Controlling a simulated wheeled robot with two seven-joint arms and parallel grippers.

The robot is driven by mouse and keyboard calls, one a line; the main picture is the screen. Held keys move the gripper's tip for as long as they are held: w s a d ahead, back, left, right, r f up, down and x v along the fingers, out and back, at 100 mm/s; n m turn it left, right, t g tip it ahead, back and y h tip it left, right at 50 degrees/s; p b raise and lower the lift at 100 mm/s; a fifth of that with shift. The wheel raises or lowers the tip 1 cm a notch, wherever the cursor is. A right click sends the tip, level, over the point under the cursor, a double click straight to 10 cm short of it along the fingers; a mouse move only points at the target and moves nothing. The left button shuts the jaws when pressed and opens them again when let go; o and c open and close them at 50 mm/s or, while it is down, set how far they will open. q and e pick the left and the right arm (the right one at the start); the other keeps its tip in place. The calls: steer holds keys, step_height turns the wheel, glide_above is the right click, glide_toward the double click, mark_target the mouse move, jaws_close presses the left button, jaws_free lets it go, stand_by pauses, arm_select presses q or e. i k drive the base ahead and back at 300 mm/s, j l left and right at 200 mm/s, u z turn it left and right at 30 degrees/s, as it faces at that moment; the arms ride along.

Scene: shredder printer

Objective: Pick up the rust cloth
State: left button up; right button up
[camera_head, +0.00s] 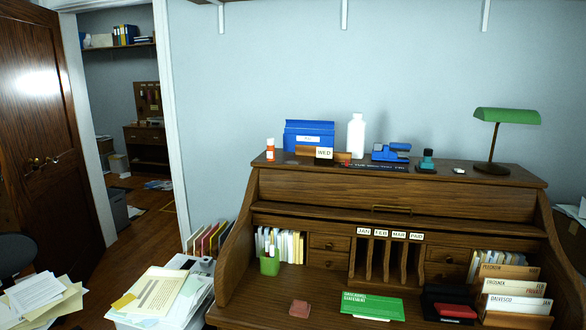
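A small folded rust-coloured piece that looks like the rust cloth (300,308) lies flat on the writing surface of the wooden roll-top desk (336,284), near the front and left of centre. A green booklet (373,305) lies to its right, with a clear gap between them. Neither of my grippers is in view, so nothing shows of what they hold.
A green cup (270,265) with upright items stands behind the cloth on the left. A black tray with a red pad (456,311) and card files (508,290) fill the right side. Papers (160,293) are piled left of the desk. Bottles and a blue box (308,133) stand on top.

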mark_target(298, 308)
steer(key=i+l, duration=0.2)
steer(key=l, duration=0.15)
steer(key=i+l+u, duration=0.15)
steer(key=l, duration=0.2)
steer(key=i+l, duration=0.2)
steer(key=l, duration=0.15)
steer(key=i+l+u, duration=0.15)
steer(key=l, duration=0.25)
